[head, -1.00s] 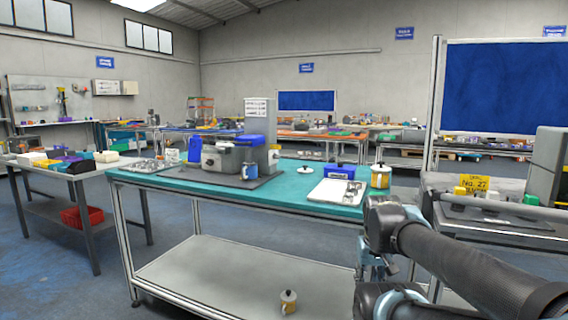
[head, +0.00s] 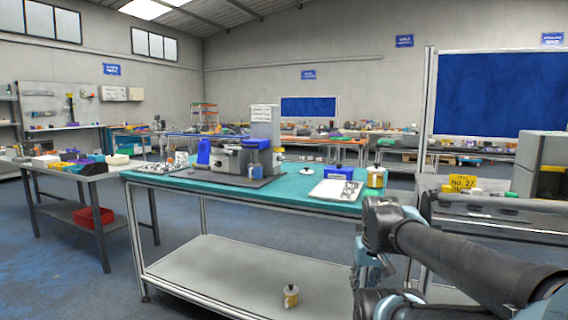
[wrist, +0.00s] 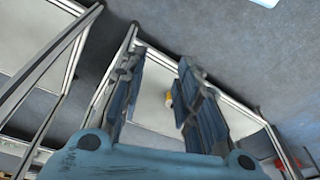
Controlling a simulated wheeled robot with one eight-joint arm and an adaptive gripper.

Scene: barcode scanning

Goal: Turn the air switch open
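I cannot pick out an air switch for certain in either view. A grey machine (head: 232,158) with a tall grey post (head: 265,122) and a white label stands on the teal-topped workbench (head: 215,188) ahead; any switch on it is too small to tell. Pale boxes (head: 113,93) hang by the pegboard on the far left wall. My gripper (wrist: 160,62) shows in the wrist view with its two fingers apart and nothing between them. It hangs over the floor and bench area, clear of the machine. In the head view my arm fills the lower right, and the fingers are not clear there.
A grey table (head: 85,172) stands at left, with a red bin (head: 93,217) below. Floor between them is clear.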

